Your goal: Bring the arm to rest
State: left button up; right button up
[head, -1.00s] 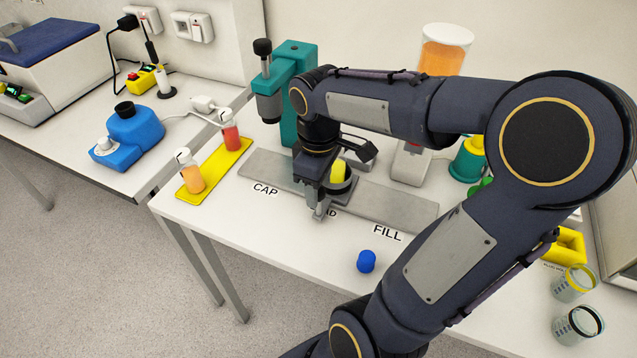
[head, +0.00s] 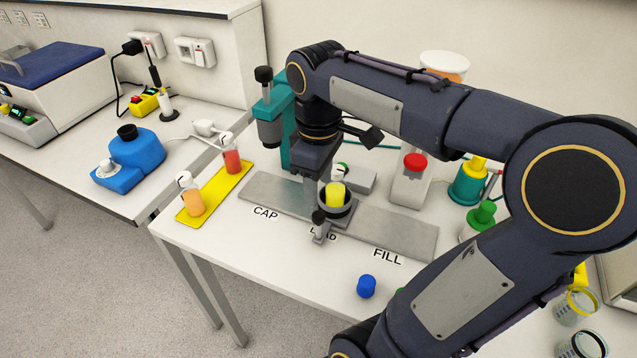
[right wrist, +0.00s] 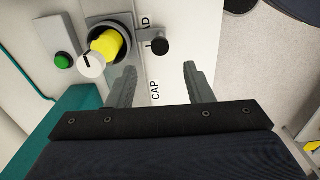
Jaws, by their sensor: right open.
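My right gripper (right wrist: 158,88) is open and empty, its two fingers spread in the right wrist view. In the head view my right arm reaches across the bench, and the gripper points down just left of a dark round holder (head: 345,212) at the middle of the grey rail. A yellow sample bottle with a white cap (head: 334,194) stands in that holder. In the right wrist view the bottle (right wrist: 106,45) is beyond the left finger, apart from it. The left gripper is not in view.
A yellow tray (head: 236,180) holds an orange and a red bottle at the left. A teal press (head: 288,130) stands behind the gripper. A blue cap (head: 366,286) lies on the white bench, and a green-topped item (head: 481,214) is near my arm. The front left bench is clear.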

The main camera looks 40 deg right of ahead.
dwell(0.3)
jog(key=s+a+f+m+t+y, duration=0.3)
jog(key=s+a+f+m+t, duration=0.2)
jog(key=a, duration=0.7)
jog(key=s+f, duration=0.1)
jog(key=s, duration=0.1)
jog(key=shift+s+f+m+y, duration=0.2)
jog(key=shift+s+m+y, duration=0.1)
jog(key=shift+s+m, duration=0.1)
jog(key=shift+s+a+f+t, duration=0.1)
jog(key=shift+a+f+t, duration=0.1)
jog(key=shift+a+t, duration=0.1)
jog(key=shift+c, duration=0.4)
